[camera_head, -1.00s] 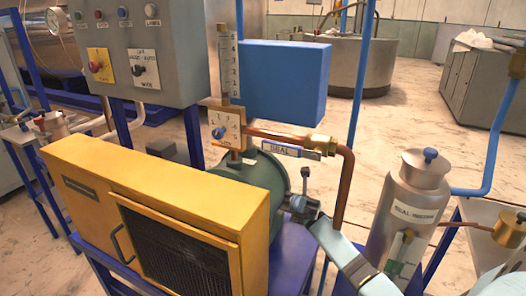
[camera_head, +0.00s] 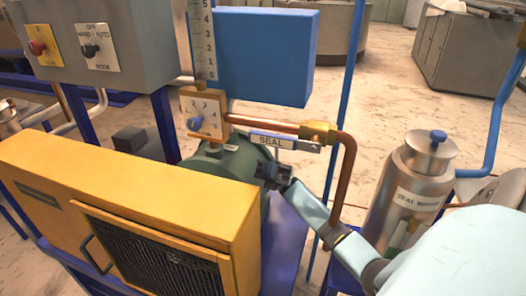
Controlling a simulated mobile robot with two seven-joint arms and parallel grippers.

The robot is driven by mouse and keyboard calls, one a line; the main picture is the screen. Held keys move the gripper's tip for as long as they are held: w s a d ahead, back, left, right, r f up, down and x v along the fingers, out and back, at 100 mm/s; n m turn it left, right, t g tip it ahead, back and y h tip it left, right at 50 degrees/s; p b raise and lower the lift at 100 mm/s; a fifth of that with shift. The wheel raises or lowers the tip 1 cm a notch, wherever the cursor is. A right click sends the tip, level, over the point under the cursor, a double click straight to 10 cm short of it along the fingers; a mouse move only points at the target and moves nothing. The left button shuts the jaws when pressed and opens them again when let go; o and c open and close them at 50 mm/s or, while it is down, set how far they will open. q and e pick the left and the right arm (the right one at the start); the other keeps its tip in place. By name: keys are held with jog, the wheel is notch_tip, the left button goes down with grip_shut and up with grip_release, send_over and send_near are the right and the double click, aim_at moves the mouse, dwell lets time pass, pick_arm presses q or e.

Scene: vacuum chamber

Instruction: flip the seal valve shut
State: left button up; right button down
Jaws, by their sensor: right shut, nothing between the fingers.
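The seal valve has a brass body (camera_head: 318,132) on a copper pipe. Its flat handle (camera_head: 284,142), marked SEAL, runs left from the brass body, roughly along the pipe. My right gripper (camera_head: 268,172) comes in from the lower right. Its dark fingers are shut and empty, just below the handle's left part and in front of the green pump housing (camera_head: 215,168). I cannot tell whether the fingers touch the handle or the housing. My left gripper is not in view.
A yellow cabinet (camera_head: 200,205) with a black grille stands at the lower left. A blue box (camera_head: 265,55) is behind the pipe. A metal canister (camera_head: 408,195) stands right of my arm. The copper pipe bends down close beside my right arm.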

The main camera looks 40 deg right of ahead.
aim_at(283, 142)
pick_arm(q)
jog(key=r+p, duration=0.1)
jog(key=p, duration=0.2)
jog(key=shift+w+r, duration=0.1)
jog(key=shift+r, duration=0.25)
pick_arm(e)
jog(key=w+d+r+x, duration=0.1)
jog(key=d+r+x, duration=0.1)
jog(key=x, duration=1)
jog(key=shift+a+r, duration=0.2)
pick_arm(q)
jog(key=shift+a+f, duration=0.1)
pick_arm(e)
jog(key=shift+s, duration=0.1)
